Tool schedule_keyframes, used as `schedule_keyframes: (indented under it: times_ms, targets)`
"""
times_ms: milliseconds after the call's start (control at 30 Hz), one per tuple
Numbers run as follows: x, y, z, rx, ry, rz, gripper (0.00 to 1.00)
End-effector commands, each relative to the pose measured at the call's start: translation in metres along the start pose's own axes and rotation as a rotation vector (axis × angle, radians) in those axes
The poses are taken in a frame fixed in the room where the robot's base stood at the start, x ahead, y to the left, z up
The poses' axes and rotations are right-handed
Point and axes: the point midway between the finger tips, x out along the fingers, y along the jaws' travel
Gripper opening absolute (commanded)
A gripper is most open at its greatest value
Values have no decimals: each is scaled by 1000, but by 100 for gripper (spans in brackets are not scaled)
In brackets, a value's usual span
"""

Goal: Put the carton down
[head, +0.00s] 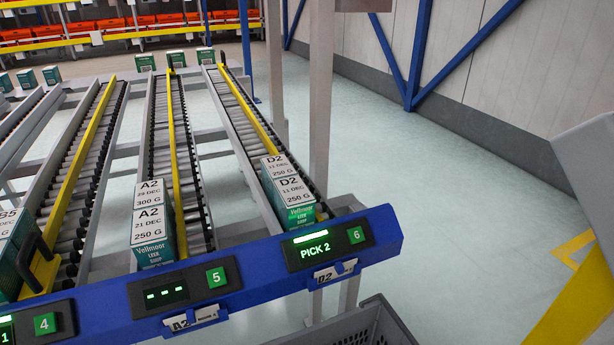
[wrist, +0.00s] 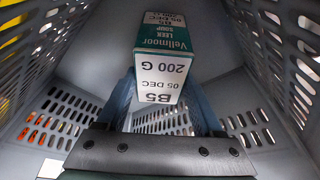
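In the wrist view, a green and white Vellmoor leek soup carton (wrist: 160,78), labelled B5, 05 DEC, 200 G, sits between the two blue fingers of my gripper (wrist: 160,95). The fingers appear closed against its sides. Grey perforated walls of a crate (wrist: 268,50) rise around the carton and fingers. Whether the carton touches the crate floor is hidden. In the head view, the crate (head: 375,325) shows only partly at the bottom edge; my gripper and the held carton are out of that view.
Roller lanes hold other cartons, including two D2 cartons (head: 290,190) and two A2 cartons (head: 150,235). A blue front rail (head: 250,275) carries displays; one reads PICK 2. Orange totes (head: 105,25) fill a rack behind. The floor at right (head: 440,200) is clear.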

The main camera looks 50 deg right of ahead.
Motion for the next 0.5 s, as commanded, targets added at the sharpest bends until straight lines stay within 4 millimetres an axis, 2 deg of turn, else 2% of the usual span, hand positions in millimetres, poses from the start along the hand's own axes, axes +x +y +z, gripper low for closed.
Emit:
schedule_keyframes:
  times_ms: [33, 167, 500]
  targets:
    - [0, 0, 0, 0, 0, 0, 76]
    - [0, 0, 0, 0, 0, 0, 98]
    - [-4, 0, -1, 0, 0, 0, 98]
